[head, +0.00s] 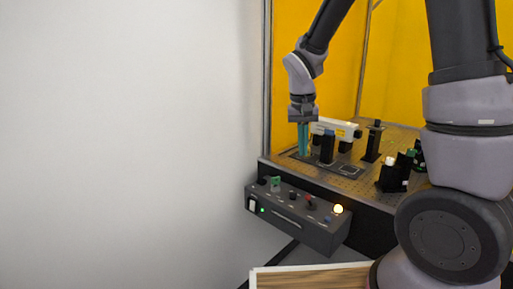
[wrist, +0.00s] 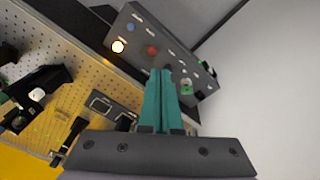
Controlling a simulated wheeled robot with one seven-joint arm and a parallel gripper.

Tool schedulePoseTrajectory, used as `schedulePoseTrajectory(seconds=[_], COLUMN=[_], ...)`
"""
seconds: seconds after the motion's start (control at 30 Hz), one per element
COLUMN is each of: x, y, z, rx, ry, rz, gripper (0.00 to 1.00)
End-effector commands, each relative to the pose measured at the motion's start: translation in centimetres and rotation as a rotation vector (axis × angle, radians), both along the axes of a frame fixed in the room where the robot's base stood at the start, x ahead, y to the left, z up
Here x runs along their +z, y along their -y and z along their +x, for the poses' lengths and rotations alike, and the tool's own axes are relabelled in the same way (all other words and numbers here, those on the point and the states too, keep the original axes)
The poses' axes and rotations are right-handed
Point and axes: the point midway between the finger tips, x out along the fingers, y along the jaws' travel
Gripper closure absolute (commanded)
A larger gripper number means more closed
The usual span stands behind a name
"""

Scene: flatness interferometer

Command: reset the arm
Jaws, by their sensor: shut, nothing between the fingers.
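My gripper (head: 304,152) has teal fingers and points down at the front left part of the optical table. In the wrist view the two teal fingers (wrist: 161,80) are together with nothing between them. From that view the fingertips overlap the dark control box (wrist: 140,28), but I cannot tell the gap between them. My arm reaches in from the upper right and bends down to the gripper.
The perforated optical table (head: 352,185) carries a white laser housing (head: 335,128), black posts (head: 373,141) and other mounts close to my gripper. The control box (head: 297,215) at the front edge has knobs, a red button and a lit yellow lamp (head: 338,209). Yellow panels stand behind; a white wall is left.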

Motion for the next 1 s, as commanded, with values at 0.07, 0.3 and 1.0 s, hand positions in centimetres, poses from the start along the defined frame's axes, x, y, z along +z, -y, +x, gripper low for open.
schedulePoseTrajectory(seconds=[0.07, 0.3, 1.0], x=[3.3, 11.0, 18.6], y=[1.6, 5.4, 8.7], z=[-1.1, -5.5, -15.3], rx=[-0.032, -0.09, -0.132], ry=[0.047, 0.2, 0.53], rz=[0.072, 0.226, 0.32], gripper=[1.0, 1.0, 1.0])
